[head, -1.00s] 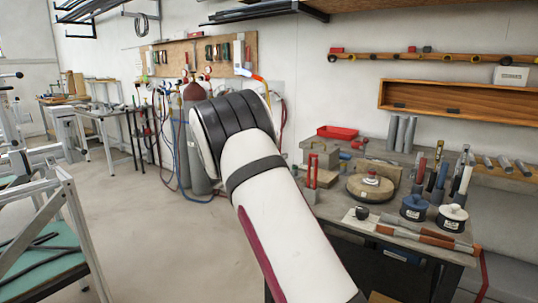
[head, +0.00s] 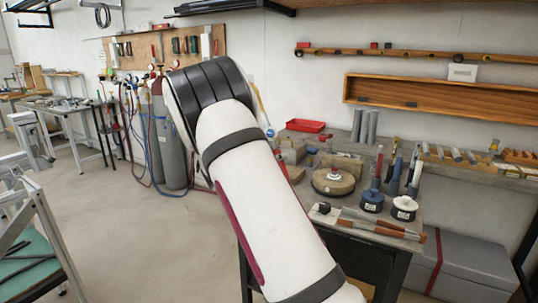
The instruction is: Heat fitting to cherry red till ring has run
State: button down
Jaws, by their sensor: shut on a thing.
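A small red and pale fitting (head: 333,171) sits upright on top of a round, tan turntable-like block (head: 325,188) on the workbench. It is too small to judge its colour of heat or to see any ring. My white arm rises across the middle of the head view, left of the fitting, and covers part of the bench. My gripper is hidden behind the arm, so what it holds cannot be seen.
Blue (head: 372,204) and white-topped (head: 404,211) pots stand right of the turntable, with long-handled tools in front. A red tray (head: 305,125) lies at the back. Grey gas cylinders (head: 172,145) with hoses stand left.

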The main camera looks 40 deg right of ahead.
jog(key=s+d+f+n+g+p, duration=0.1)
jog(key=s+d+n+g+p, duration=0.15)
jog(key=s+d, duration=0.75)
jog(key=s+d+f+n+g+p, duration=0.1)
jog(key=s+d+g+p, duration=0.15)
jog(key=s, duration=1.55)
jog(key=s+d+f+n+g+p, duration=0.2)
jog(key=s+d+p, duration=0.3)
jog(key=s, duration=1)
jog(key=shift+m+h, duration=0.25)
jog(key=shift+h, duration=0.05)
jog(key=w+f+b, duration=0.2)
jog(key=b, duration=0.1)
jog(key=w+d+f+b, duration=0.1)
jog(key=w+f+b, duration=0.2)
jog(key=b, duration=0.1)
jog(key=w+d+f+b, duration=0.1)
jog(key=w+f+b, duration=0.1)
jog(key=b, duration=0.2)
jog(key=shift+w+f, duration=0.3)
dwell(2.0)
